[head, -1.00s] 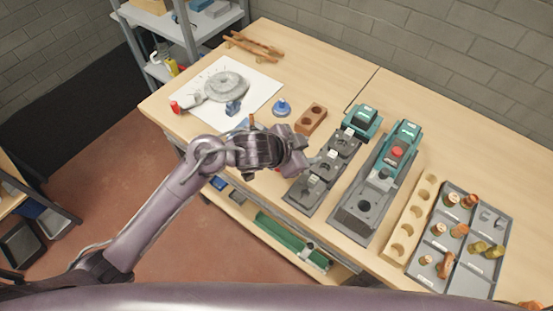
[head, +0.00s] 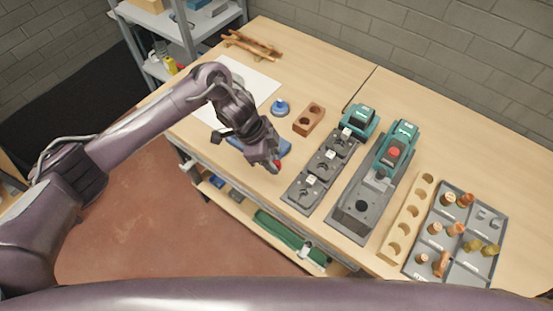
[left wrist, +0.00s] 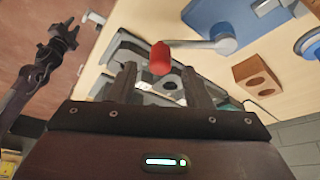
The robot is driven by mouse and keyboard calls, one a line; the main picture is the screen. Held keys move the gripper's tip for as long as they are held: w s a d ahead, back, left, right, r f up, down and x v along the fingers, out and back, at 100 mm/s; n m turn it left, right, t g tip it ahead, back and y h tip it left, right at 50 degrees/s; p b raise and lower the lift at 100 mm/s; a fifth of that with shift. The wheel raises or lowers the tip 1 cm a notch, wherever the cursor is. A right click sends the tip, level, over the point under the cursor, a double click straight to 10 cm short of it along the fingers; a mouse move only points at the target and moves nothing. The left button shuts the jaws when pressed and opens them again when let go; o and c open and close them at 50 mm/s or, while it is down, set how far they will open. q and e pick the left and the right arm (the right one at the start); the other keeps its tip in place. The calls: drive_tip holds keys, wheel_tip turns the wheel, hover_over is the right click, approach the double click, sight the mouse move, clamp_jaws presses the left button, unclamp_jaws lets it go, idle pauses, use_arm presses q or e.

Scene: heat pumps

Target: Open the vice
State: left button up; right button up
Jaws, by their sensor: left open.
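The vice is blue, at the table's front edge, mostly hidden behind my left arm in the head view (head: 284,147). In the left wrist view the blue vice (left wrist: 208,14) shows at the top, with a grey lever handle (left wrist: 205,45) ending in a red knob (left wrist: 160,58). My left gripper (head: 270,161) is open and empty. In the left wrist view its fingers (left wrist: 160,85) point toward the red knob, which shows just beyond and between their tips. Contact cannot be told. My right gripper (left wrist: 66,36) shows small at the left wrist view's left, fingers apart.
Grey fixture plates (head: 325,168) and a teal machine with a red button (head: 393,152) stand to the right. A brown two-hole block (head: 309,119) and a blue round piece (head: 280,107) lie behind the vice. A sorting tray (head: 460,232) is far right.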

use_arm(q)
drive_tip(key=shift+x, duration=1.4)
clamp_jaws()
